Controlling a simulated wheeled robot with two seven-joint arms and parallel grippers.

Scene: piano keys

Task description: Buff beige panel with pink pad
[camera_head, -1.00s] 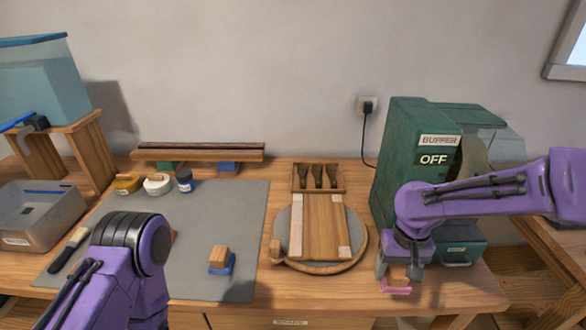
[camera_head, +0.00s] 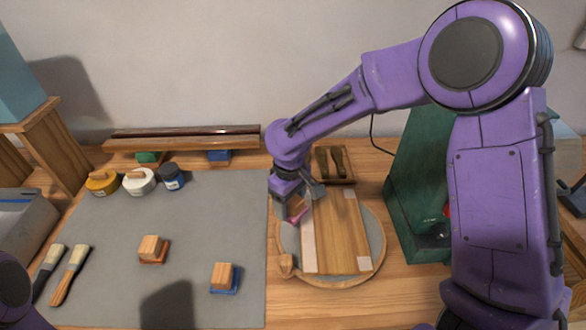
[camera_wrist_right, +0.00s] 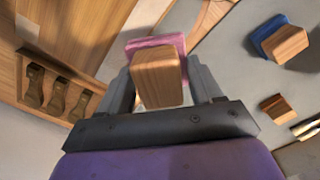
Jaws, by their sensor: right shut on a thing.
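The wooden panel (camera_head: 337,235) lies on a round turntable (camera_head: 378,255), with pale beige strips at its left side and corners. My right gripper (camera_head: 293,207) is shut on the wooden block of the pink pad (camera_head: 298,218), over the far left end of the panel. In the wrist view the pink pad (camera_wrist_right: 152,44) sits beyond the block (camera_wrist_right: 160,80), which is between the fingers. I cannot tell whether the pad touches the panel. My left gripper is outside the frame; only part of that arm shows at the lower left.
An orange pad (camera_head: 152,250) and a blue pad (camera_head: 224,279) lie on the grey mat (camera_head: 200,215). Two brushes (camera_head: 70,274) and several jars (camera_head: 138,182) are at the left. A rack (camera_head: 348,178) with dark-handled tools stands behind the turntable. The green buffer (camera_head: 410,190) is partly hidden by my right arm.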

